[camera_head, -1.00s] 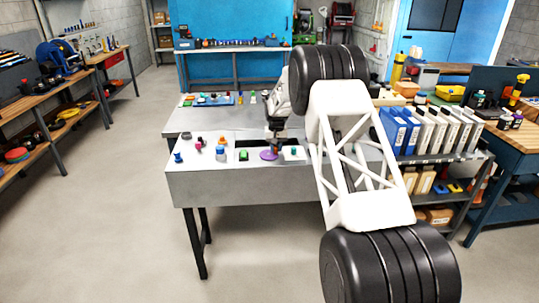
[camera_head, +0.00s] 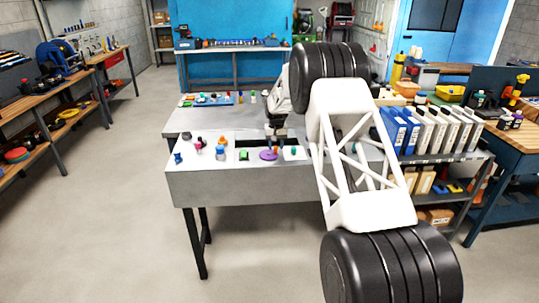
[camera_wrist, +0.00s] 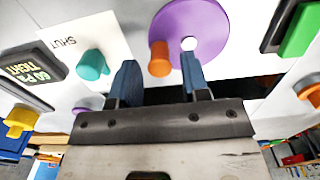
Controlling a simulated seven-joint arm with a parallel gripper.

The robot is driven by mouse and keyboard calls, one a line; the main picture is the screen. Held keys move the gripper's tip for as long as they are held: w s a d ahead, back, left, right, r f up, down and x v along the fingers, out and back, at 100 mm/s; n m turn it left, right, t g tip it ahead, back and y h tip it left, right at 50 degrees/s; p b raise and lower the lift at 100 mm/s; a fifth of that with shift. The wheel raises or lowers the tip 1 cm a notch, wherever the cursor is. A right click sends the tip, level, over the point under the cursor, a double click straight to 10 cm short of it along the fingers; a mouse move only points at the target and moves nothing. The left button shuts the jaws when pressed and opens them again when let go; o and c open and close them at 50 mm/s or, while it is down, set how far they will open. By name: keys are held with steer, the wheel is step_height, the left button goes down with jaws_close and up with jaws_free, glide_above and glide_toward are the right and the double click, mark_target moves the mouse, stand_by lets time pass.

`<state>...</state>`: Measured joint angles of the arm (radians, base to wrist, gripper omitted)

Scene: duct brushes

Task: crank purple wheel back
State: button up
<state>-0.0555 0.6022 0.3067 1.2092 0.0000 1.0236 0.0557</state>
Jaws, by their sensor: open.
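The purple wheel (camera_head: 267,155) lies on the white panel of the bench. It is at the top in the wrist view (camera_wrist: 208,28), with a pale hub. An orange crank knob (camera_wrist: 159,58) stands on its left part there. My gripper (camera_wrist: 158,76) is open. Its two blue fingers point toward the wheel, one on each side of the knob in the picture, with a gap to both. In the head view my gripper (camera_head: 276,136) is just above and behind the wheel, and the orange knob shows below it.
A teal knob (camera_wrist: 91,65) stands beside a "SHUT" label. A green block (camera_wrist: 299,29) and a yellow knob (camera_wrist: 20,120) are also near. Other small coloured controls stand left of the wheel on the panel, including a blue one (camera_head: 220,153).

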steer(key=shift+r, duration=2.75)
steer(key=shift+s+r, duration=0.4)
steer(key=shift+r, duration=0.15)
steer(key=s+d+r, duration=0.1)
steer(key=s+r, duration=0.6)
steer(key=s, duration=0.5)
steer(key=s+d+r+t, duration=0.1)
steer(key=s+d+r, duration=0.1)
steer(key=s+r, duration=0.7)
steer(key=s+d+r, duration=0.1)
steer(key=s+r, duration=0.5)
steer(key=s, duration=0.8)
steer(key=s+d+f, duration=0.1)
steer(key=s+f, duration=0.2)
steer(key=s, duration=1.6)
steer(key=s+d+f+t, duration=0.1)
steer(key=s+f, duration=0.1)
steer(key=s, duration=1.8)
steer(key=shift+f+t, duration=0.3)
steer(key=shift+f, duration=0.1)
